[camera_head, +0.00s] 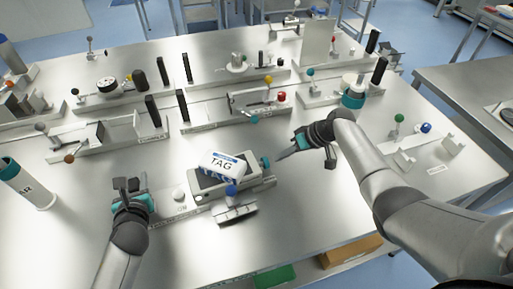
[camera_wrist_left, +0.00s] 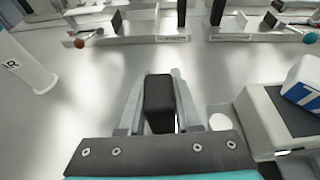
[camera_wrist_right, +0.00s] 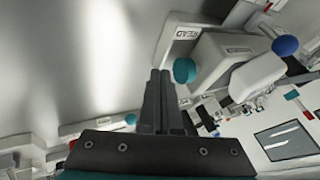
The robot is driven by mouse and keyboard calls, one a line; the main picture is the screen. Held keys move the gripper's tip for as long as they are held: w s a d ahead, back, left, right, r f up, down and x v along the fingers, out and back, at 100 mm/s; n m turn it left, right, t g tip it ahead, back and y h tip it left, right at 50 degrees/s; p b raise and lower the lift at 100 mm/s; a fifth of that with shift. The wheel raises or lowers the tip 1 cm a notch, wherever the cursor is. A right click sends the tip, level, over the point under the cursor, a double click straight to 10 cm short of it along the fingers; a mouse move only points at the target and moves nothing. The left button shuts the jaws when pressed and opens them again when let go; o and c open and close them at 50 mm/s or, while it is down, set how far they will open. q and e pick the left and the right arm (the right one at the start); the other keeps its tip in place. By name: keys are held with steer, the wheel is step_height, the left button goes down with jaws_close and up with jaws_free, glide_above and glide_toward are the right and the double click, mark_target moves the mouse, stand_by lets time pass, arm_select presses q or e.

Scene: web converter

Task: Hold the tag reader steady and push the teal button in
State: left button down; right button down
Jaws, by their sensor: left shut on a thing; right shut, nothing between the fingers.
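The tag reader (camera_head: 262,184) is a pale device at the table's front middle, with a white box lettered TAG (camera_head: 226,164) on top. Its teal button (camera_head: 265,162) sticks out at its right end; it also shows in the right wrist view (camera_wrist_right: 184,70). My left gripper (camera_head: 128,184) is shut on a black upright grip (camera_wrist_left: 160,103) left of the reader. My right gripper (camera_head: 283,155) is shut and empty, to the right of the teal button. In the right wrist view its fingertips (camera_wrist_right: 158,73) are close beside the button with a small gap.
A blue knob (camera_head: 231,190) stands at the reader's front. Behind are rows of fixtures, one with a red knob (camera_head: 281,96). A white cylinder with a teal cap (camera_head: 28,186) is at the far left. Bare table lies right of the reader.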

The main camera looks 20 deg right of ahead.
arm_select(q)
steer(key=shift+s+d+f, duration=0.1)
steer(key=shift+s+f, duration=0.25)
steer(key=shift+f, duration=0.3)
arm_select(e)
steer(key=shift+s+a, duration=0.1)
steer(key=shift+a, duration=0.85)
steer(key=shift+s+a, duration=0.15)
steer(key=shift+a, duration=0.95)
steer(key=d, duration=0.4)
steer(key=shift+d+r, duration=0.15)
steer(key=shift+d, duration=0.25)
steer(key=v, duration=0.9)
steer(key=shift+r, duration=0.3)
arm_select(q)
steer(key=shift+w+r+p, duration=0.1)
steer(key=shift+r+p, duration=0.2)
steer(key=shift+p, duration=0.25)
arm_select(e)
steer(key=shift+d+r, duration=0.15)
steer(key=shift+r, duration=0.3)
